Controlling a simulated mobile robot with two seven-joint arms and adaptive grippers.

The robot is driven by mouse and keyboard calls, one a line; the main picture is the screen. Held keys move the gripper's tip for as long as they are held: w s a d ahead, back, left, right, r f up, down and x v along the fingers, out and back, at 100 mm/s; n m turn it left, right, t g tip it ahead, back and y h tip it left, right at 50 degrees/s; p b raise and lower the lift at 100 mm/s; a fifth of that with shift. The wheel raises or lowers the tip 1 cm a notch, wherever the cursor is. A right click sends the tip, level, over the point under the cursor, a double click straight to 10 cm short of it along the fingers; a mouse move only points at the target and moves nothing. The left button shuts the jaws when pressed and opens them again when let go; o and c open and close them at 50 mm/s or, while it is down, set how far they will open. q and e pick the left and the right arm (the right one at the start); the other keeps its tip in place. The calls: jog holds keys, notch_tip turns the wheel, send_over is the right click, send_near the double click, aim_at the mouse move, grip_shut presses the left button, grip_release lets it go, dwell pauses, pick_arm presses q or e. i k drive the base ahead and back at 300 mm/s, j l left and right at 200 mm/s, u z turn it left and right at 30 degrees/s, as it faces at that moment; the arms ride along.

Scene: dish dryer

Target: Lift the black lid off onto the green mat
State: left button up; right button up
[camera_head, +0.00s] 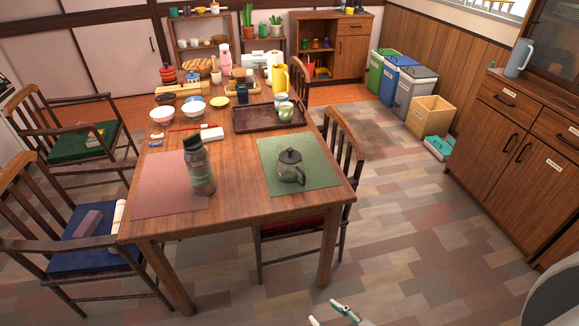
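A glass teapot (291,175) with a dark handle stands upright on the green mat (325,178) at the right front of the table. A black lid (290,156) sits on top of it. A grey-green bottle (201,172) with a dark cap (192,143) stands on the pink mat to the left. My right gripper (330,315) shows only as light teal-tipped fingers at the bottom edge, apart from each other with nothing seen between them. It is in front of the table, well away from the teapot. My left gripper is out of view.
The wooden table (235,205) also holds a brown tray (268,119) with cups, bowls (162,114) and a yellow pitcher (280,79) further back. A chair (343,145) stands close on the right side. The green mat has bare room around the teapot. Open floor lies to the right.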

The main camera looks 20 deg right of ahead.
aim_at(290, 156)
jog(key=l+u, duration=0.15)
jog(key=u, duration=0.2)
jog(key=l+u, duration=0.2)
jog(key=u, duration=0.15)
jog(key=l+u, duration=0.2)
jog(key=u, duration=0.15)
jog(key=k+l+u, duration=0.2)
jog(key=l, duration=0.25)
jog(key=l+u, duration=0.2)
jog(key=l, duration=0.3)
